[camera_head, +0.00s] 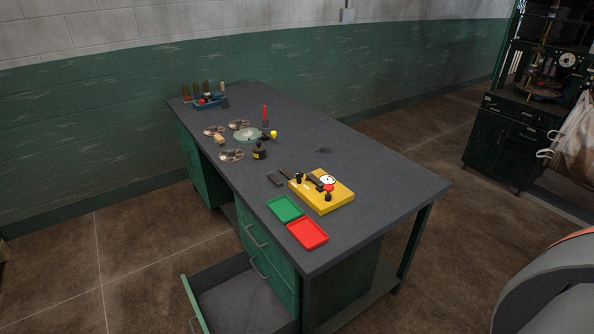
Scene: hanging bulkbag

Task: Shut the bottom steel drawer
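The bottom steel drawer (240,296) of the green workbench is pulled far out toward the lower left. Its dark inside looks empty, and its green front panel (195,305) faces left with a handle at the picture's bottom edge. Two closed drawers with bar handles (257,237) sit above it in the bench's near pedestal. Neither of my grippers is in view.
The bench top (345,150) carries a green tray (285,208), a red tray (308,233), a yellow block (322,192) with a gauge, and several tools. Open brown floor (100,265) lies left of the drawer. A dark machine cabinet (512,135) stands at right.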

